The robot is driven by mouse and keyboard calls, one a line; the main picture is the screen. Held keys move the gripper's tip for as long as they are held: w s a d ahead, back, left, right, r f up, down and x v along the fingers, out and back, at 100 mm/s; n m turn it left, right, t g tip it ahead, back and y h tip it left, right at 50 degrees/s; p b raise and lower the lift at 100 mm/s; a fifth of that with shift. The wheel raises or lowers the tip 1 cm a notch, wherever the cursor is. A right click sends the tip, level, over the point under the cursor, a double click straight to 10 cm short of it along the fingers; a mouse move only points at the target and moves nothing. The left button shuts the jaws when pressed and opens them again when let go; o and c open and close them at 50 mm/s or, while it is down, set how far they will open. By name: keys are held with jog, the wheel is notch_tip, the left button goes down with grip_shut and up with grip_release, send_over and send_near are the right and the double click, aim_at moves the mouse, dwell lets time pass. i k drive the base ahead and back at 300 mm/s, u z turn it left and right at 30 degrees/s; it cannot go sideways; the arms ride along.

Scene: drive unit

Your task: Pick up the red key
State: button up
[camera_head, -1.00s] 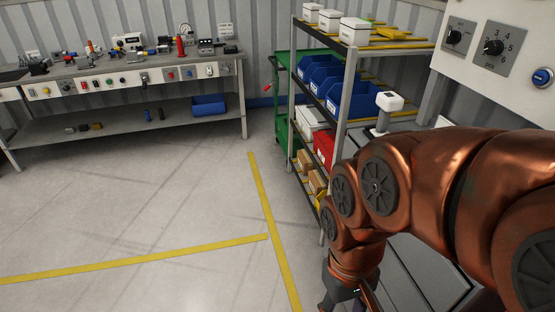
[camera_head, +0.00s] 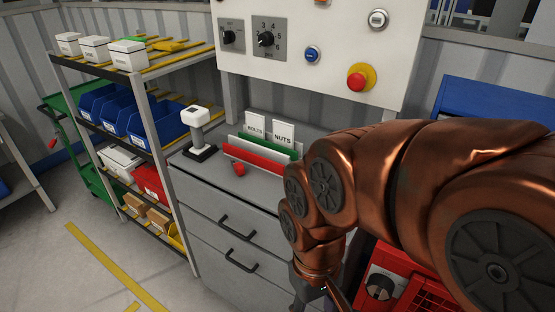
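My gripper (camera_head: 318,298) shows only in part at the bottom edge, below my copper-coloured arm and in front of the drawers. Its fingertips are cut off, so I cannot tell whether it is open or holds anything.
A white-headed device on a black base (camera_head: 200,132) and a holder with bolts and nuts cards (camera_head: 262,150) share the cabinet top. A control panel (camera_head: 330,45) hangs above. A shelf rack (camera_head: 150,110) stands left.

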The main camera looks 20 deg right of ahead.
aim_at(238, 168)
jog(key=z, duration=0.15)
jog(key=k, duration=1.05)
jog(key=u, duration=1.1)
jog(key=i, duration=1.4)
jog(key=z, duration=0.4)
